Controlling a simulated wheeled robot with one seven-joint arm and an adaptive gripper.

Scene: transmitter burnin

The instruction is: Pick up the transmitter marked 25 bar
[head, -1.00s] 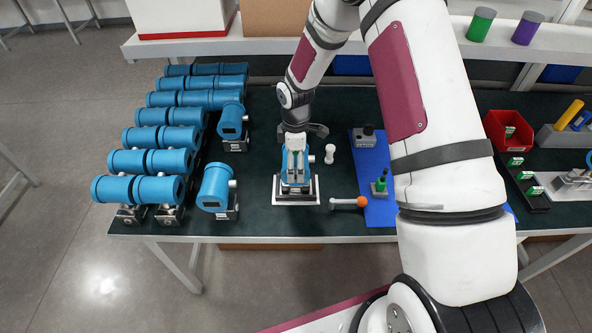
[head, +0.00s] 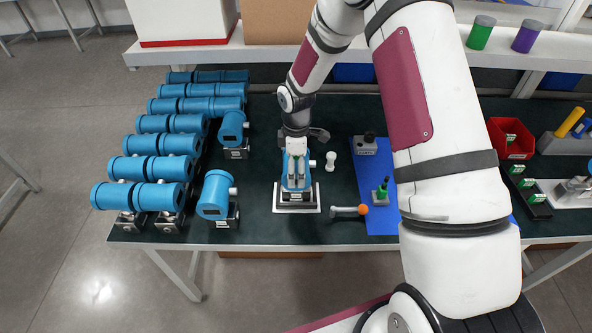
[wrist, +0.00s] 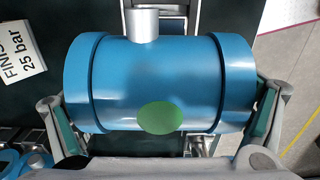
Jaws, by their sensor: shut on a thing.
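A blue cylindrical transmitter (wrist: 150,80) with a metal stub and a green round mark lies between the fingers of my gripper (wrist: 164,120) in the wrist view. One finger presses on each end of the cylinder. In the head view my gripper (head: 296,152) is shut on the same transmitter (head: 304,172), over a white-edged stand (head: 309,206). My wrist and fingers hide much of it; I cannot tell whether it is lifted clear of the stand. A white card reading "25 bar" (wrist: 20,58) shows at the left of the wrist view. No marking is readable on the transmitter itself.
Several blue transmitters (head: 158,195) stand in rows on the left of the dark table, with two single ones (head: 216,194) nearer the stand. Right of it are a white peg (head: 331,160), an orange-tipped tool (head: 348,210), a blue mat (head: 378,220) and a red bin (head: 512,150).

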